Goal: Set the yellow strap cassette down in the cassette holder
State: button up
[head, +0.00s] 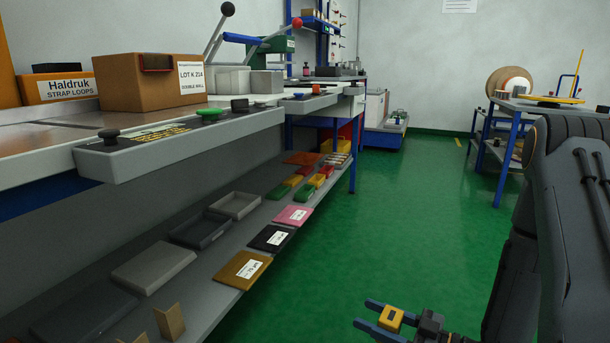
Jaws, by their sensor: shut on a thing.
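My gripper (365,313) is low at the bottom of the head view, over the green floor, with its blue fingers pointing left. It is shut on the yellow strap cassette (391,317), a small yellow block with a dark mark on its top. The cassette is held clear of the shelf and the benches. I cannot pick out the cassette holder for certain in this view.
A long bench (180,150) runs along the left, bearing a cardboard box (150,84). Its lower shelf (215,262) holds trays and several coloured pieces. A blue-legged table (510,120) stands at the back right. The green floor (400,220) between is clear.

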jog(key=shift+m+t, duration=0.3)
jog(key=shift+t, duration=0.1)
jog(key=s+d, duration=0.1)
jog(key=s+d+r, duration=0.1)
jog(key=s, duration=0.1)
jog(key=s+d+r, duration=0.1)
jog(key=s+d, duration=0.1)
jog(key=shift+s+p, duration=0.25)
jog(key=shift+p, duration=0.05)
jog(key=w+r+m+t+h+p, duration=0.35)
jog(key=w+r+p, duration=0.25)
jog(key=r+p, duration=0.45)
jog(key=w+r+m+t+h+p, duration=0.2)
jog(key=w+r+h+p, duration=0.25)
jog(key=r+p, duration=0.65)
notch_tip(320, 180, up, 24)
jog(key=w+m+t+h+p, duration=0.25)
jog(key=m+h+p, duration=0.35)
jog(key=p, duration=1)
jog(key=h, duration=0.1)
send_over(398, 330)
jog(key=w, duration=0.5)
notch_tip(398, 330, down, 15)
jog(key=shift+a+f+n+g, duration=0.15)
jog(key=shift+f+n+g, duration=0.05)
jog(key=shift+n+g, duration=0.15)
